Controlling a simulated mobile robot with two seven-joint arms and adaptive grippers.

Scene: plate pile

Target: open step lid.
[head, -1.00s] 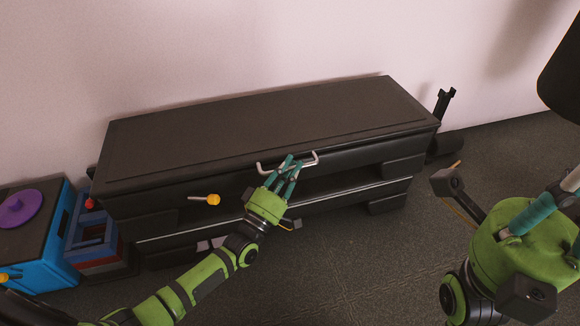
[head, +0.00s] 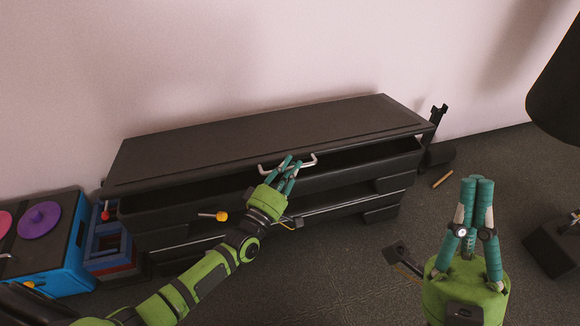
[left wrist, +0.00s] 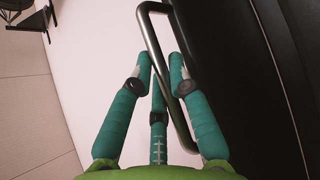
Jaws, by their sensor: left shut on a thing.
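The black step unit's lid (head: 270,142) is raised a little at the front. A dark gap shows between it and the body (head: 180,215). A pale metal bar handle (head: 305,164) sits on the lid's front edge. My left gripper (head: 286,165) is shut on this handle. In the left wrist view the handle (left wrist: 153,40) runs between the teal fingertips (left wrist: 160,70), which partly cover it. My right gripper (head: 478,182) stands apart at the right, its teal fingers upright and close together. It holds nothing I can see.
A blue box (head: 70,255) with a purple disc (head: 40,219) and a blue frame (head: 108,240) stand left of the unit. A yellow-tipped peg (head: 215,215) shows at the unit's front. A small orange stick (head: 443,179) lies on the floor at right. A pale wall rises behind.

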